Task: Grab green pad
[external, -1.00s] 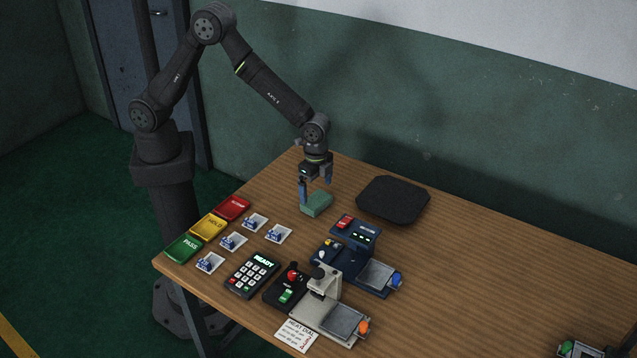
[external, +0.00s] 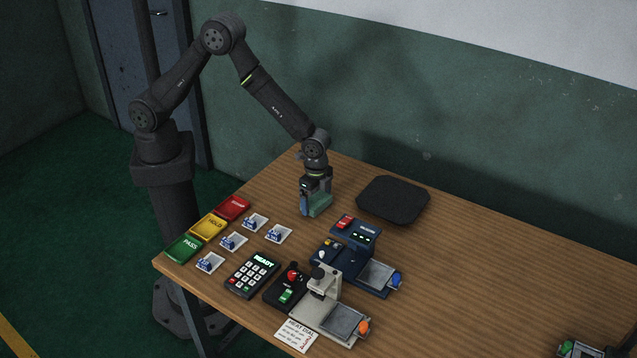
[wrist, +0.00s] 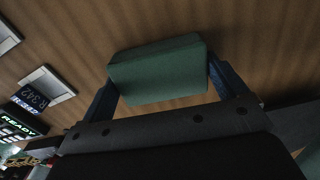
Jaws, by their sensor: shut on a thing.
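The green pad (external: 319,206) is a small block at the far part of the wooden table, left of the black mat. My gripper (external: 316,203) is down at the pad, with its blue fingers on either side of it. In the wrist view the pad (wrist: 158,72) sits between the two fingers, and my gripper (wrist: 160,88) is shut on it. The pad's lower side is hidden, so I cannot tell whether it touches the table.
A black mat (external: 393,200) lies right of the pad. A dark blue machine (external: 345,255) and a pale press (external: 325,300) stand nearer the front. Small white trays (external: 255,222), a keypad (external: 252,274) and red, yellow and green plates (external: 208,226) lie to the left.

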